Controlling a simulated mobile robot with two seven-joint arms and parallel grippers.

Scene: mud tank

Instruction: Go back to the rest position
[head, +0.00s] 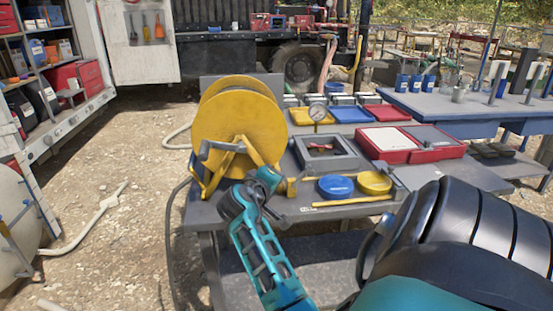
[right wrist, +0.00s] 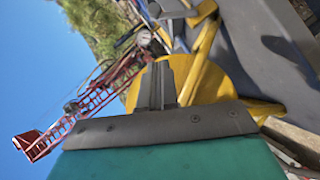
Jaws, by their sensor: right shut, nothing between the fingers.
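My right gripper (right wrist: 161,75) is shut and empty, its two fingers pressed together in the right wrist view. The yellow hose reel (right wrist: 212,82) shows behind the fingers in that tilted view. In the head view the end of my teal arm is in front of the lower right part of the yellow reel (head: 238,122), at the near left of the grey table (head: 300,209). The gripper's fingers are hard to make out there, and I cannot tell whether it touches the reel. My left gripper is in neither view.
A blue table (head: 455,112) stands at the right. Bare ground (head: 110,165) lies left, with a pale hose (head: 85,228).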

